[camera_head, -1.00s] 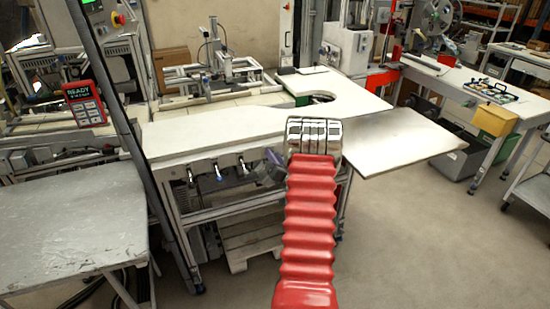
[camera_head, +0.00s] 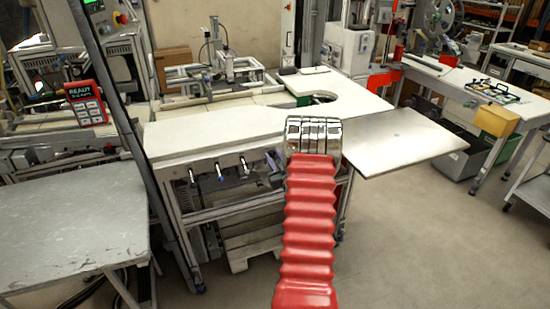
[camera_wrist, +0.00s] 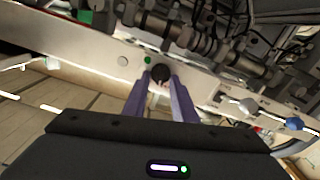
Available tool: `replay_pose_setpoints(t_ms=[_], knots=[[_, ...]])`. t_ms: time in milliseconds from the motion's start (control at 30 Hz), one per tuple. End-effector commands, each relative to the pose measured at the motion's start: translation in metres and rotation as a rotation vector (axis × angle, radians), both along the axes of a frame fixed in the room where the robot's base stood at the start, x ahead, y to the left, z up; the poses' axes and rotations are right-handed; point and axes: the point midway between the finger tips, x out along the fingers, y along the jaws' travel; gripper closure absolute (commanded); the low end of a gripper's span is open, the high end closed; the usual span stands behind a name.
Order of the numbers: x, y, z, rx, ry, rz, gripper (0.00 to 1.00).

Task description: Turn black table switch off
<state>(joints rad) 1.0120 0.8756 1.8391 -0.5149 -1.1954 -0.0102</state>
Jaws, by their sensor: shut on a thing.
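The black table switch (camera_wrist: 160,72) is a round dark knob on the pale front rail of the table, seen in the wrist view. My gripper (camera_wrist: 160,84) has its two purple fingers on either side of the knob and is shut on it. A small green button (camera_wrist: 148,60) sits just left of the knob on the same rail. In the head view, my gripper (camera_head: 274,160) is partly hidden behind my red arm, at the front of the white table (camera_head: 215,135). The switch cannot be made out there.
Metal valves with levers, one blue (camera_wrist: 294,124), sit along the rail to the right in the wrist view. A grey side table (camera_head: 70,220) stands at the left. A flat metal plate (camera_head: 405,140) juts out at the right. Open floor lies at the lower right.

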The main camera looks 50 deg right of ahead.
Motion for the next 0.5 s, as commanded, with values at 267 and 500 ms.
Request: replay_pose_setpoints(t_ms=[267,500], knots=[[-0.0026,0.0005,-0.0045,-0.193,0.125,-0.006,0.97],[-0.0021,0.0016,-0.0056,-0.302,0.191,-0.006,0.97]])
